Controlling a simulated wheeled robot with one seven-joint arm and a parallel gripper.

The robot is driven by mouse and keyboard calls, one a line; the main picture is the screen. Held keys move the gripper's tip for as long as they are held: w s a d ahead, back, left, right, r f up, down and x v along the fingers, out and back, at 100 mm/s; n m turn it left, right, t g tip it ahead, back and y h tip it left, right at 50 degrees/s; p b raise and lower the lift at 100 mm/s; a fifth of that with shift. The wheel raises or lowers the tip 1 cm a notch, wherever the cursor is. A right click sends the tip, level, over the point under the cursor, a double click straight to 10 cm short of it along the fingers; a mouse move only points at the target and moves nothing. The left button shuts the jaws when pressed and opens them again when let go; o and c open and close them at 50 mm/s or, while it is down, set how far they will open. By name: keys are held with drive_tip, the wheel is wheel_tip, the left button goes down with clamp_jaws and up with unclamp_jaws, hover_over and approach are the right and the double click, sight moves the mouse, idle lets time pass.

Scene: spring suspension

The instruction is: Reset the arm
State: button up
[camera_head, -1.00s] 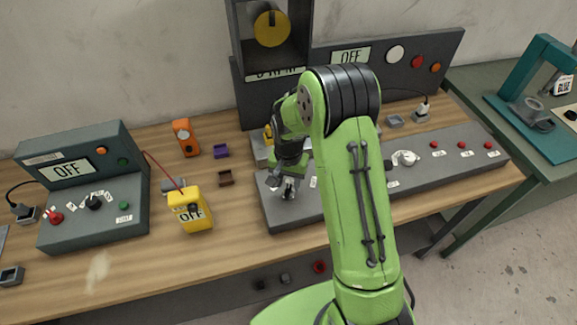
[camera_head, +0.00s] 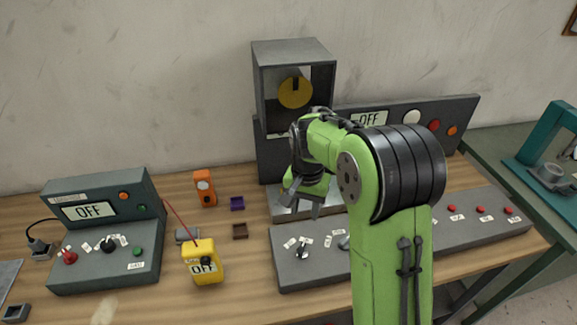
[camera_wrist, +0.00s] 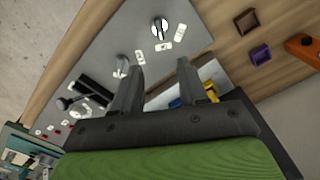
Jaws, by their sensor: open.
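My green arm reaches over the table in the head view. My gripper (camera_head: 304,196) hangs above the back edge of the grey control panel (camera_head: 290,274), in front of the machine with the yellow disc (camera_head: 295,92). In the wrist view my gripper (camera_wrist: 160,85) has its two dark fingers apart with nothing between them. A knob (camera_wrist: 159,28) on the panel lies beyond the fingertips. It also shows in the head view (camera_head: 302,249), below the gripper and apart from it. My arm hides part of the panel.
A yellow meter (camera_head: 203,262), an orange device (camera_head: 204,188), a purple tray (camera_head: 237,203) and a brown tray (camera_head: 240,231) stand left of the panel. A grey console (camera_head: 100,235) reading OFF is at the far left. A teal device (camera_head: 545,148) stands on the right-hand table.

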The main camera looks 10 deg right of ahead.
drive_tip(key=s+r+n+t, duration=0.2)
drive_tip(key=s+r, duration=0.7)
drive_tip(key=s+r+n+t, duration=0.2)
drive_tip(key=s+n+t, duration=0.1)
drive_tip(key=s, duration=1.2)
drive_tip(key=shift+a+r+n+t, duration=0.15)
drive_tip(key=shift+r+n+t, duration=0.15)
drive_tip(key=shift+n, duration=0.4)
